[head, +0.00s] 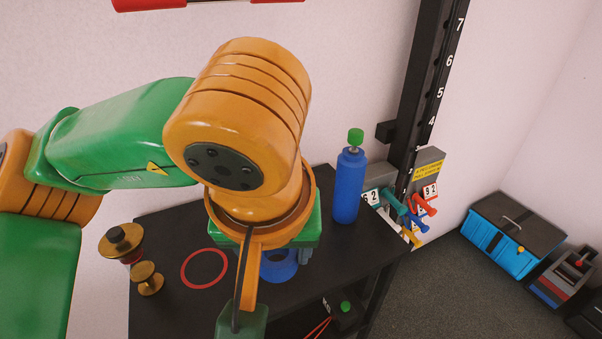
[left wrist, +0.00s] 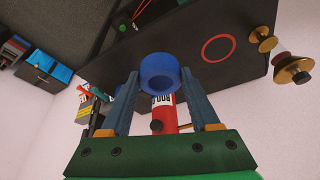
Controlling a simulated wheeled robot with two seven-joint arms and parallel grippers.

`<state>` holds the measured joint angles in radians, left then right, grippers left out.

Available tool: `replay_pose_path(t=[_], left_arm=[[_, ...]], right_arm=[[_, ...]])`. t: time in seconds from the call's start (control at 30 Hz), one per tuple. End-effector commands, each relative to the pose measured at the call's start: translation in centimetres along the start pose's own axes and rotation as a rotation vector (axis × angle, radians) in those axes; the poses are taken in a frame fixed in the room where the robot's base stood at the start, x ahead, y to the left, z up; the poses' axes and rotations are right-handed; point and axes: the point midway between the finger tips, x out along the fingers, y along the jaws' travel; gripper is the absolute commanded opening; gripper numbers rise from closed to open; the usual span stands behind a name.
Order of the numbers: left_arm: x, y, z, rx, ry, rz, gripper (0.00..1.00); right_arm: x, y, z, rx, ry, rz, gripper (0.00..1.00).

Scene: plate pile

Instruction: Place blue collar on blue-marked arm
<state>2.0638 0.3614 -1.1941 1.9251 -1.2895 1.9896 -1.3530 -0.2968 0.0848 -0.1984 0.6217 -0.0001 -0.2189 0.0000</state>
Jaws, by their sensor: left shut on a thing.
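My left gripper (left wrist: 160,80) is shut on the blue collar (left wrist: 158,70), a short thick ring between its two fingertips. In the head view the collar (head: 279,266) shows below my wrist, over the black table; my arm hides most of the gripper there. A small rack with short coloured arms stands at the table's right end. Its blue-marked arm (head: 411,224) sits among teal, red and yellow ones, to the right of the collar and apart from it. My right gripper is in neither view.
A blue bottle (head: 347,187) with a green knob stands between my gripper and the rack. A black numbered post (head: 428,90) rises beside the rack. A red ring (head: 204,268) and brass weights (head: 149,279) are at the left. A red labelled cylinder (left wrist: 163,112) shows behind the collar.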

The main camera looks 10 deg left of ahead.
Motion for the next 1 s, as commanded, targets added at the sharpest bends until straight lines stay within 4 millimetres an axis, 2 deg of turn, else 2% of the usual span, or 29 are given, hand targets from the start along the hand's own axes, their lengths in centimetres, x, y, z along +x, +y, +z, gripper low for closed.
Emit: replay_pose_path(t=[0.07,0.17,0.37,0.4,0.5,0.7,0.8,1.0], left_arm=[[0.3,-0.3,-0.3,-0.003,-0.001,0.000,0.02],[2.0,-1.9,-1.6,-0.010,-0.004,-0.002,0.02],[6.8,-6.0,-5.4,-0.011,-0.006,-0.004,0.02],[8.3,-6.4,-5.5,-0.008,-0.006,-0.004,0.02],[10.7,-7.4,-6.1,-0.006,-0.004,-0.003,0.02],[13.9,-8.6,-6.6,-0.003,-0.004,-0.003,0.02],[15.6,-8.5,-5.8,-0.001,-0.003,-0.002,0.02],[16.3,-8.4,-5.6,-0.003,0.001,0.000,0.02]], right_arm=[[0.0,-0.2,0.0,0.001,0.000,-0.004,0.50],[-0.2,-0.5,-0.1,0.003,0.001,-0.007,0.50],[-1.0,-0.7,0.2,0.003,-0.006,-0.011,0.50],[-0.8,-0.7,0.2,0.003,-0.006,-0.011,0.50],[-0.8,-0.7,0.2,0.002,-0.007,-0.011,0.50],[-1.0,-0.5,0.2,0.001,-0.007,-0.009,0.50],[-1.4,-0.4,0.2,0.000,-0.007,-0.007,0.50],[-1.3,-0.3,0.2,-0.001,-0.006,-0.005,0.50]])
